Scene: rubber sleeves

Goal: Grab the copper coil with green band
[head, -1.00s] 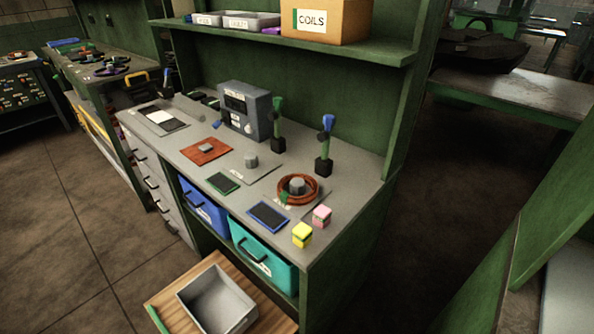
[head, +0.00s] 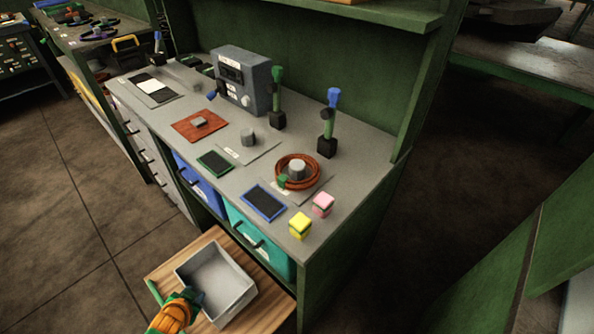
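The copper coil (head: 313,182) lies on the workbench (head: 345,168), around a short grey cylinder (head: 297,168) on a flat plate. Its green band (head: 283,181) is on the near left side of the ring. My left gripper (head: 196,298) comes in at the bottom left, orange and green with dark tips, over the near left edge of the grey tray. It is well below and left of the coil and apart from it. Its fingers are too small and dark to tell whether they are open. My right gripper is not in view.
The grey tray (head: 247,291) sits on a wooden board (head: 272,312) below the bench front. A yellow block (head: 300,226), a pink block (head: 322,204) and a blue-edged pad (head: 264,202) lie near the coil. Upright blue-topped (head: 328,125) and green-topped (head: 277,100) tools stand behind it.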

